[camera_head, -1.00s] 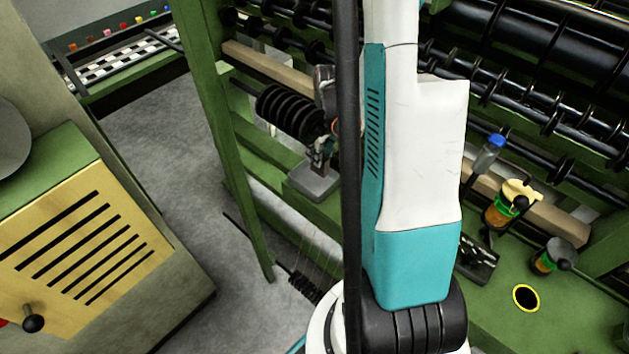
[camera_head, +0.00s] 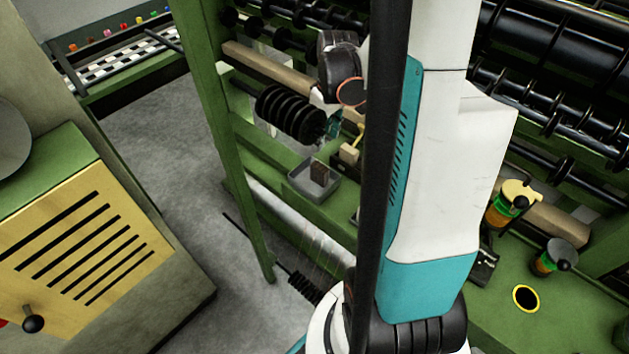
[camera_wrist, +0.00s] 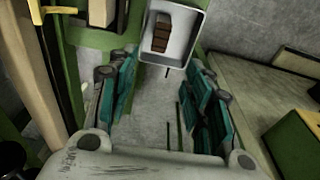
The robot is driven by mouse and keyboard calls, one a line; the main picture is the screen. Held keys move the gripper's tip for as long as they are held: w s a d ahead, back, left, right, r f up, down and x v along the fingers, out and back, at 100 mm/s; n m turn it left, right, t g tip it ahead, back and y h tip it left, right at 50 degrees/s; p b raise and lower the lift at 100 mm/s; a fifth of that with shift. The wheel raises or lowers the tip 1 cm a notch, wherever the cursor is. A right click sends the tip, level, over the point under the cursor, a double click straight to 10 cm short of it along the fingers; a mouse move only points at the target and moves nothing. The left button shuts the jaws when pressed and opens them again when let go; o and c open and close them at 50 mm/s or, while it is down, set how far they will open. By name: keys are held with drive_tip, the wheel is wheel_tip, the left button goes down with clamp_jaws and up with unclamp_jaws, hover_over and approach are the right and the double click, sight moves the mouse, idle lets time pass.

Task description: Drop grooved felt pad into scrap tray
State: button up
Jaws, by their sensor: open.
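The grooved felt pad (camera_head: 320,173) is a small brown block with grooves across its face. It rests inside the grey scrap tray (camera_head: 296,191), which sits on a green ledge of the machine. In the wrist view the pad (camera_wrist: 162,33) lies within the light tray (camera_wrist: 185,47), beyond my fingertips. My gripper (camera_wrist: 160,90) has its teal fingers spread wide with nothing between them. In the head view my gripper is partly hidden behind my arm and the black spool, above and behind the tray.
A black ribbed spool (camera_head: 290,115) is close to my gripper on the machine frame. A yellow-topped item (camera_head: 352,150) stands right of the tray. Orange-and-green jars (camera_head: 508,205) stand at right. Grey floor (camera_head: 165,150) lies open at left.

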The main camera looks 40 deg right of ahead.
drive_tip(key=shift+s+r, duration=0.15)
drive_tip(key=shift+r, duration=0.85)
drive_tip(key=shift+s+r, duration=0.1)
drive_tip(key=shift+r, duration=0.9)
